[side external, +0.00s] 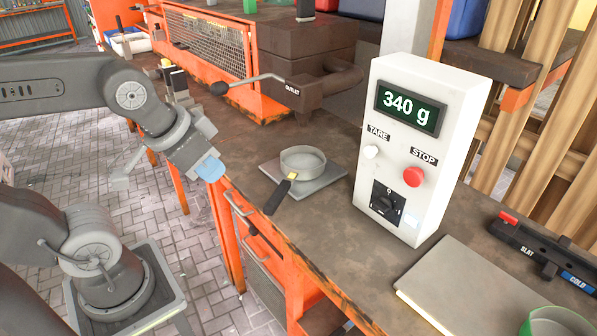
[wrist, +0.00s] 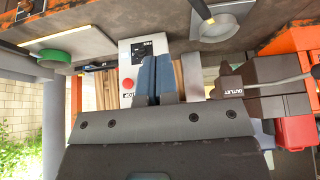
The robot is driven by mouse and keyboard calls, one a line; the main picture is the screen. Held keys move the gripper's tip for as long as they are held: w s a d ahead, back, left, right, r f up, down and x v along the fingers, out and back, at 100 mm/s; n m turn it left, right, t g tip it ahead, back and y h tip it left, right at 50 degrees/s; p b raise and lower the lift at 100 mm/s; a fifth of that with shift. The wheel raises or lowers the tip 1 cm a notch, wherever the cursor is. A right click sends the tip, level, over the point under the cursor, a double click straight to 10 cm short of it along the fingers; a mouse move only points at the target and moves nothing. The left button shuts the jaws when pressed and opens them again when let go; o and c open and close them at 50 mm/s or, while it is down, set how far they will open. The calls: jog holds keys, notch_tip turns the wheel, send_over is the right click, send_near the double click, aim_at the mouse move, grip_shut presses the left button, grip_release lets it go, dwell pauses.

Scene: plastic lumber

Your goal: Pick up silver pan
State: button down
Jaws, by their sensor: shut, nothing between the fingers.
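The silver pan (side external: 303,161) is a shallow round pan with a black handle. It sits upright on a flat grey plate (side external: 327,182) on the workbench, and its handle points toward the bench's front edge. In the wrist view the pan (wrist: 218,28) shows at the top, upside down, with its handle to the upper left. My gripper (side external: 208,168) has blue fingertips and is shut and empty. It is in front of the bench edge, to the left of the pan and apart from it. In the wrist view the shut blue fingers (wrist: 155,76) show near the middle.
A white scale box (side external: 408,150) reading 340 g stands right of the pan. A brown outlet with a lever (side external: 318,92) is behind the pan. A pale flat slab (side external: 470,290), a black rail (side external: 545,250) and a green round object (side external: 556,322) lie at the right.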

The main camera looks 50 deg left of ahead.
jog(key=c, duration=1.9)
grip_release()
jog(key=o, duration=1.1)
jog(key=n+g+y, duration=0.2)
jog(key=n, duration=0.4)
send_near(274, 199)
jog(key=x, duration=1.1)
jog(key=shift+w+a+f, duration=0.1)
jog(key=shift+w+f, duration=0.1)
jog(key=shift+f, duration=0.15)
